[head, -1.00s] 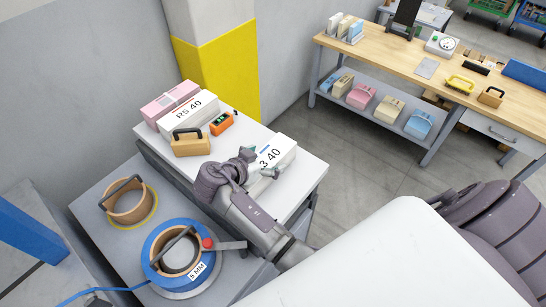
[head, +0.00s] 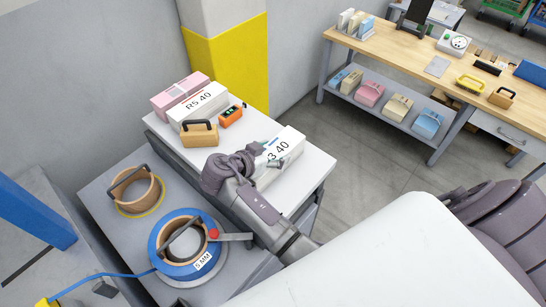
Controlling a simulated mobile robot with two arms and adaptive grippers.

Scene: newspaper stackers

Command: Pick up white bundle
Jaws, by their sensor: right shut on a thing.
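A white bundle (head: 287,152) with dark print ending in "3 40" lies at the right part of a small white-topped table (head: 312,180). My right gripper (head: 268,158) is at its left end, shut on it; the arm hides part of the bundle and its print. I cannot tell if the bundle is clear of the table top. A second white bundle marked "R5 40" (head: 203,102) lies at the table's back left, beside a pink bundle (head: 180,95). My left gripper is not in view.
A tan block with a black handle (head: 199,134) and an orange device (head: 231,117) stand on the table. A lower grey surface holds a blue strap reel (head: 160,243) and a brown reel (head: 137,190). A wooden workbench (head: 440,68) with coloured bundles on its shelf stands back right.

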